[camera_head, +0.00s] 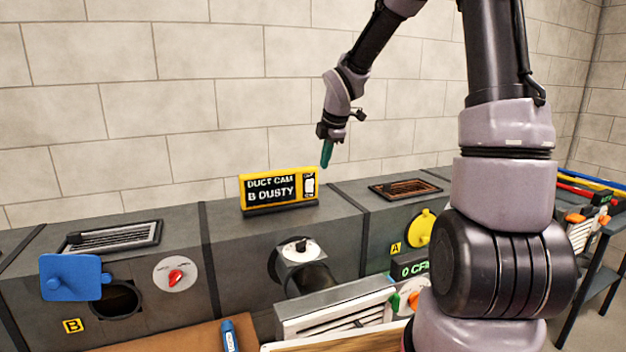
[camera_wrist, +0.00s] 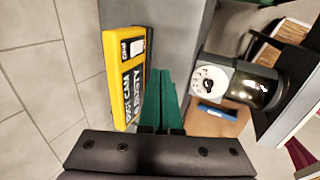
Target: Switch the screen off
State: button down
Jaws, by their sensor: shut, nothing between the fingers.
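The screen (camera_head: 278,188) is a yellow-framed box standing on top of the grey duct. Its black face reads "DUCT CAM" and "B DUSTY" in white. A white switch (camera_head: 309,186) sits on the right part of its yellow face. In the wrist view the screen (camera_wrist: 125,78) shows at left, with the switch (camera_wrist: 134,47) near its upper end. My gripper (camera_head: 326,154), with green fingers, is shut and empty. It is above and slightly right of the screen, apart from it in the head view. In the wrist view the fingers (camera_wrist: 163,95) point along the screen's side.
The duct (camera_head: 180,228) runs along the block wall, with vent grilles on top. A blue cover (camera_head: 70,277) hangs beside an open port marked B. A yellow cover (camera_head: 421,228) is near label A. A red knob (camera_head: 175,276) is on the duct front. Space above the duct is clear.

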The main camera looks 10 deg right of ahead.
aim_at(311, 182)
jog(key=w+a+f, duration=0.1)
jog(key=w+f, duration=0.7)
jog(key=shift+a+f, duration=0.3)
dwell(0.4)
jog(key=shift+w+r, duration=0.1)
jog(key=shift+w, duration=0.2)
jog(key=shift+r, duration=0.8)
